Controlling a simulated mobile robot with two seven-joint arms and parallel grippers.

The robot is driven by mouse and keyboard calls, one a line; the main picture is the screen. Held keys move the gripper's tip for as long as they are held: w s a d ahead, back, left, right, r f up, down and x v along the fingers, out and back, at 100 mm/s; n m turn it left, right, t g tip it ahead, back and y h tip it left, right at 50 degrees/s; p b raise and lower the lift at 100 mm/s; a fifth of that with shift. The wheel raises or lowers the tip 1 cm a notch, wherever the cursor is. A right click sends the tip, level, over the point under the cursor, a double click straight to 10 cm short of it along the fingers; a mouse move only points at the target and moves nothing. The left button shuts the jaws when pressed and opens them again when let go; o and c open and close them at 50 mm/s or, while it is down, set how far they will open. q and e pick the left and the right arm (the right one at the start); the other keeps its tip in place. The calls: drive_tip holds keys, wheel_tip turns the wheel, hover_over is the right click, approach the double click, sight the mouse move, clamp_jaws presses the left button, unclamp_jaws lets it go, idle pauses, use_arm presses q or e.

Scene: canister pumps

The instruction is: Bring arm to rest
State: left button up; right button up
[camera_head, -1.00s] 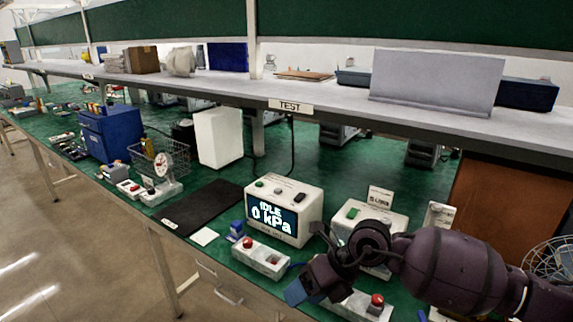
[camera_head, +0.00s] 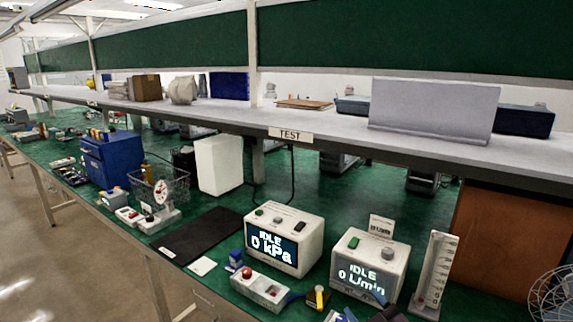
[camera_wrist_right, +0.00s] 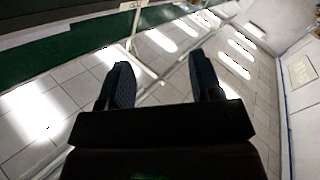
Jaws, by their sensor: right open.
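My right gripper (camera_head: 364,307) shows only in part at the bottom edge of the head view, low in front of the flow display box. In the right wrist view its two dark blue fingers (camera_wrist_right: 162,82) are spread apart with nothing between them. Beyond them is tiled floor, so the gripper is clear of the bench top. The rest of my right arm is out of the head view. My left gripper is in neither current view.
The green bench (camera_head: 290,185) holds a pressure display box (camera_head: 284,240) reading IDLE 0 kPa, a flow display box (camera_head: 369,264) reading IDLE 0 L/min, a white upright gauge (camera_head: 434,275) and a red-button box (camera_head: 259,289).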

drive_tip(key=s+d+f+m+g+h, duration=0.2)
drive_tip(key=s+d+f+m+h, duration=0.1)
drive_tip(key=s+f, duration=0.7)
drive_tip(key=s+d+f+m+g+h, duration=0.3)
drive_tip(key=s+d+f+m, duration=0.3)
drive_tip(key=s+f, duration=0.5)
drive_tip(key=s+d, duration=0.1)
drive_tip(key=d, duration=0.1)
drive_tip(key=shift+s+d+g, duration=0.15)
drive_tip(key=shift+d+g, duration=0.15)
